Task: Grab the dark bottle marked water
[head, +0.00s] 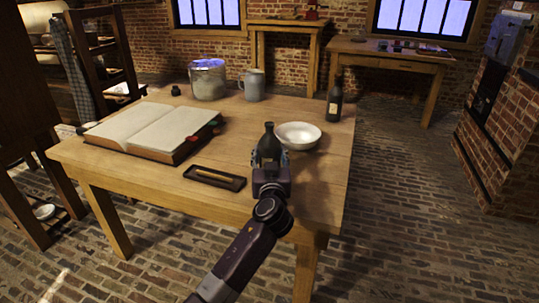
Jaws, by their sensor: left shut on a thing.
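A dark bottle (269,139) with a narrow neck stands upright near the front right of the wooden table (240,208). My left gripper (269,160) is shut on its lower part, and hides the bottle's base. Whether the bottle touches the table I cannot tell. A second dark bottle (335,101) with a small pale label stands farther back, near the table's right edge. No writing can be read on either bottle. My right gripper is not in view.
A white bowl (298,135) is close to the right of the held bottle. A small dark tray (214,178) and an open book (150,130) lie to the left. A metal jar (208,80), a grey mug (254,86) and a small inkpot (176,90) stand at the back.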

